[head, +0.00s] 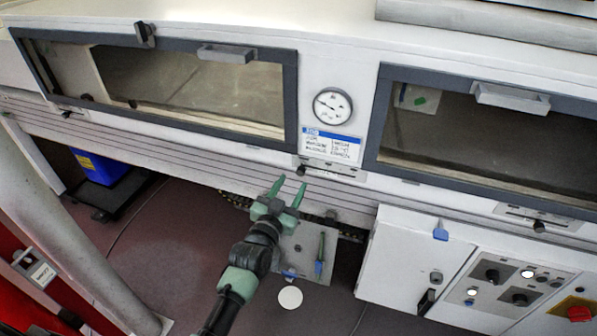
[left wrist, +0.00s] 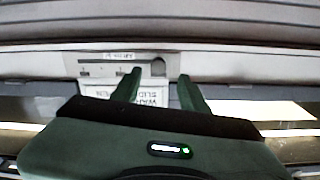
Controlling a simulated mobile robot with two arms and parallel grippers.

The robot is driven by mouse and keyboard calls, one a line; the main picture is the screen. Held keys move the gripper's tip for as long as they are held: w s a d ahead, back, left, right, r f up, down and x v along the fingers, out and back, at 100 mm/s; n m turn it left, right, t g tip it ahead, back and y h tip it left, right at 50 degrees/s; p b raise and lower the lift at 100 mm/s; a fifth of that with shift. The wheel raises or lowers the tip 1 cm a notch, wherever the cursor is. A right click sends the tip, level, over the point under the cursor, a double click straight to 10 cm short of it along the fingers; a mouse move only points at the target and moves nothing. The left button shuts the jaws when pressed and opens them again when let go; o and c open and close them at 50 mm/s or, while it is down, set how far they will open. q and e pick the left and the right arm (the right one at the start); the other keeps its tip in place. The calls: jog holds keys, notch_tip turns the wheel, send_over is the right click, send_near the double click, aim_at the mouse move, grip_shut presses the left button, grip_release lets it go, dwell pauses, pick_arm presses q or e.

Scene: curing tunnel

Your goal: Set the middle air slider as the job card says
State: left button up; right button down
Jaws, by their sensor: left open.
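The middle air slider's plate (head: 335,172) is on the tunnel front, between the two windows. Its dark knob (head: 301,170) is at the plate's left end in the head view. The job card (head: 331,147), white with a blue header, is just above; its text is too small to read surely. My left gripper (head: 288,185) is open, its green fingertips just below the knob in the head view. In the left wrist view the knob (left wrist: 158,67) shows between the fingertips (left wrist: 160,75), beside the plate's scale (left wrist: 105,70). I cannot tell whether they touch. My right gripper is out of view.
A round gauge (head: 333,106) is above the card. Similar sliders have knobs at left (head: 66,113) and right (head: 539,226). A white cabinet (head: 405,262) and a control panel with a red button (head: 579,313) stand at lower right. A blue bin (head: 98,168) stands at left.

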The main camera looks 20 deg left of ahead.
aim_at(299, 173)
pick_arm(q)
jog(key=w, duration=0.4)
jog(key=shift+w+d+f, duration=0.1)
jog(key=shift+w, duration=0.05)
jog(key=shift+w+d, duration=0.1)
jog(key=shift+w, duration=0.35)
grip_shut()
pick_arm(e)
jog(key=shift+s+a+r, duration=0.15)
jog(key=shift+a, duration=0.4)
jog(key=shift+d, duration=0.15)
